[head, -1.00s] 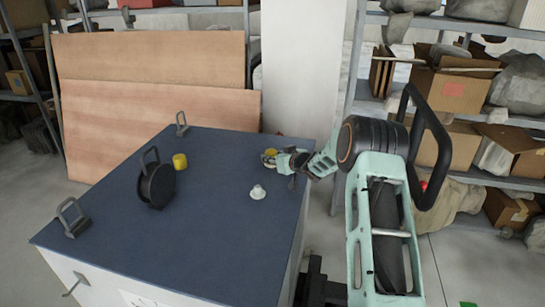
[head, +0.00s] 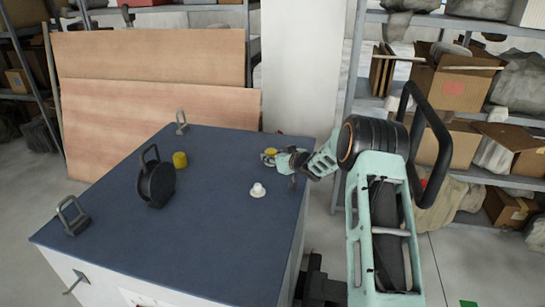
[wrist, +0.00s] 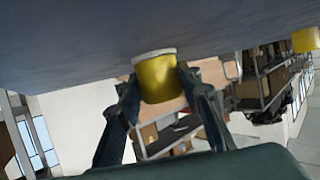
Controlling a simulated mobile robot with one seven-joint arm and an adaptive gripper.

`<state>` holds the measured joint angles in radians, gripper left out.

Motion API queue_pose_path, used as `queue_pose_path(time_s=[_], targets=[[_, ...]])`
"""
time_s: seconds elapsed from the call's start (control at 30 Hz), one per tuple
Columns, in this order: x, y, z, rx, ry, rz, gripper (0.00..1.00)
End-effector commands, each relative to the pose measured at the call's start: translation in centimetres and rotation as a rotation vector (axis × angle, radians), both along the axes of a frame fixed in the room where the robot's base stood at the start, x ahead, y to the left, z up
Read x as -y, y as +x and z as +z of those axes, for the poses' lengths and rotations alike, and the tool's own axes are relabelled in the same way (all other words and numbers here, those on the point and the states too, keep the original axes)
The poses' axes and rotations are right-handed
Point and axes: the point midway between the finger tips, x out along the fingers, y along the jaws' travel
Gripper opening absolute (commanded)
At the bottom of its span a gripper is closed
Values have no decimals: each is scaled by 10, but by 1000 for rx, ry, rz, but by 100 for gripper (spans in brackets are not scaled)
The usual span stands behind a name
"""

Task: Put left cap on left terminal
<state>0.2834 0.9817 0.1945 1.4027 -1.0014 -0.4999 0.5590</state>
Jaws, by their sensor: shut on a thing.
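A yellow cap (head: 270,152) sits at the far right part of the blue table top, over a white base that looks like a terminal (head: 265,161). My gripper (head: 278,158) is at it from the right. In the wrist view, the yellow cap (wrist: 158,80) is between my two fingers, with a white rim (wrist: 154,53) on its table side. My gripper is shut on this cap. A second white terminal (head: 258,190) stands bare, nearer the front. A second yellow cap (head: 180,160) rests on the table to the left; it also shows in the wrist view (wrist: 305,39).
A black reel-like object with a handle (head: 156,184) stands on the blue table (head: 200,235), left of the middle. Grey handles (head: 72,217) are at the table's left and far edges. The front of the table top is clear. Shelves with boxes (head: 455,90) stand behind at right.

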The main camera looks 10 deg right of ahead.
Motion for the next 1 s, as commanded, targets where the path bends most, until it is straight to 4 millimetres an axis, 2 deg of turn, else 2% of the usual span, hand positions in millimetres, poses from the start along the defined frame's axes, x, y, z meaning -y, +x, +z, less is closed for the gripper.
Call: queue_pose_path(time_s=[0.03, 0.07, 0.23, 0.67, 0.77, 1.0], targets=[[0, 0, 0, 0, 0, 0, 12], [0, 0, 0, 0, 0, 0, 34], [0, 0, 0, 0, 0, 0, 52], [3, -6, 3, 0, 1, -1, 53], [6, -16, 7, -1, 1, -2, 53], [21, -52, 24, 0, 0, -2, 53]])
